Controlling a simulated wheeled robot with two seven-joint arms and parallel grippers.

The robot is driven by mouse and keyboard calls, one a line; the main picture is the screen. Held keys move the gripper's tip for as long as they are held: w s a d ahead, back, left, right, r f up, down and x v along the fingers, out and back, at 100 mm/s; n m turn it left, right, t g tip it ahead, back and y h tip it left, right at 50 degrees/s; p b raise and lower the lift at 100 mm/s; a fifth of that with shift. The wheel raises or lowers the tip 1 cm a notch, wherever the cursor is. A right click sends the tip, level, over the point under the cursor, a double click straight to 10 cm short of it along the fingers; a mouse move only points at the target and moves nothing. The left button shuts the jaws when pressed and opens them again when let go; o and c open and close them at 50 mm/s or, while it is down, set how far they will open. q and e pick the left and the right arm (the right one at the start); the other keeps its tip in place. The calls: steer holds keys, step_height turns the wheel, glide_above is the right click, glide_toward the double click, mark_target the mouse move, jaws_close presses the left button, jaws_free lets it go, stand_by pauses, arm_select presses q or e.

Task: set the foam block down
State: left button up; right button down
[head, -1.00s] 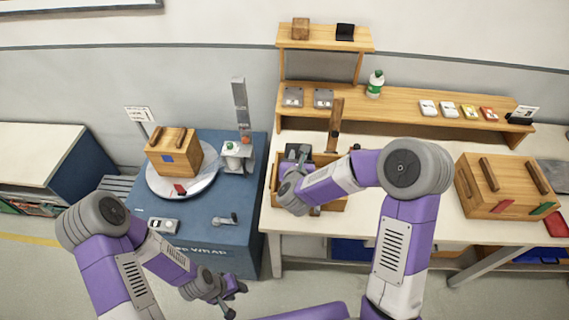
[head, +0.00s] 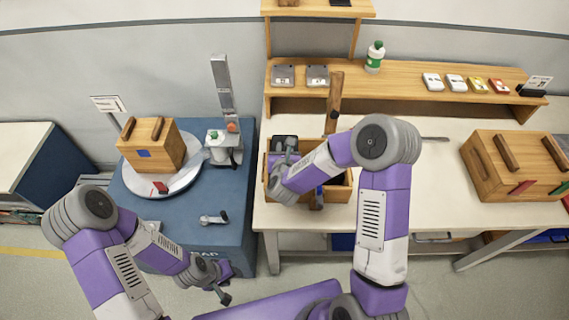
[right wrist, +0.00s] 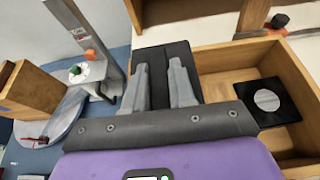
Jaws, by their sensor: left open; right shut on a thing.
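My right gripper (right wrist: 159,66) is shut on a dark foam block (right wrist: 186,50), which lies between its two grey fingers. In the head view the block (head: 285,142) shows at the left end of the open wooden box (head: 345,192), partly hidden by my gripper (head: 287,166). I cannot tell whether it touches the box. In the right wrist view the box (right wrist: 223,66) extends to the right of the block, and a black square with a pale disc (right wrist: 266,100) lies inside it. My left gripper (head: 223,283) is open and empty, low in front of the blue cabinet.
A blue cabinet (head: 232,225) left of the table carries a turntable (head: 185,185) with a wooden crate (head: 150,146) and a post (head: 223,88). Another wooden crate (head: 490,180) stands at the table's right. A shelf (head: 400,82) runs behind. The table between box and right crate is mostly clear.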

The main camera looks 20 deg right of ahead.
steer(key=shift+w+f, duration=0.1)
steer(key=shift+f, duration=0.85)
step_height(320, 180, down, 3)
steer(key=shift+f, duration=0.3)
steer(key=shift+b, duration=0.3)
